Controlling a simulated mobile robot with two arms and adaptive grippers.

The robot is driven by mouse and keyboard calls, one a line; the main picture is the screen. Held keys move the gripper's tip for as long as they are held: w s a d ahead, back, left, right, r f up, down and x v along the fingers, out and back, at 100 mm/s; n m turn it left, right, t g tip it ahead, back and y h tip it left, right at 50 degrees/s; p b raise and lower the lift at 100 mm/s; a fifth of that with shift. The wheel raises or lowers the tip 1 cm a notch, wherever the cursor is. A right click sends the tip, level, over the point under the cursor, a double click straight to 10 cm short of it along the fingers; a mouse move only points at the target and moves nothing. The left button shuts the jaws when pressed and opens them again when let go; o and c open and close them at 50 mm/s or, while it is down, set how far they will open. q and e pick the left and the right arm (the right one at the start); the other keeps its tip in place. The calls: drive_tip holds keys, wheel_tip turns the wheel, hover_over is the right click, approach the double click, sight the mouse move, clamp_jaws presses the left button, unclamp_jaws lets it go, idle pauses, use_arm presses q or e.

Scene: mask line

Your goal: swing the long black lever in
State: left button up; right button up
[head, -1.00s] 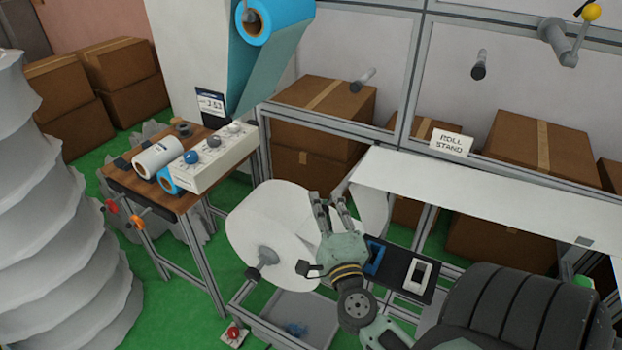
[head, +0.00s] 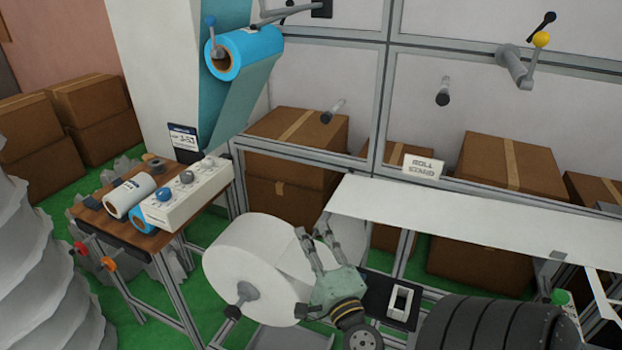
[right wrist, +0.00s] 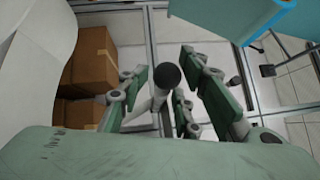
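A long dark lever arm (head: 290,12) shows at the top edge of the head view. It reaches left from a black mount (head: 321,8) on the frame, above the blue roll (head: 232,55); I cannot tell for certain that it is the task's lever. My right gripper (head: 315,230) is low in the middle, beside the big white roll and well below the lever, its fingers apart and empty. In the right wrist view its fingers (right wrist: 168,85) are also spread, with a black-tipped grey peg (right wrist: 166,76) visible between them. The left gripper is out of view.
A large white roll (head: 250,255) is left of my gripper. A yellow-knobbed crank (head: 541,40) and black-tipped pegs (head: 443,92) stick out from the frame. A white web (head: 430,215) spans the right. A wooden bench (head: 110,215) with a control box stands left.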

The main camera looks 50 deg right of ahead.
drive_tip(key=shift+r, duration=0.15)
drive_tip(key=v, duration=1.2)
drive_tip(key=shift+d, duration=0.1)
idle(0.3)
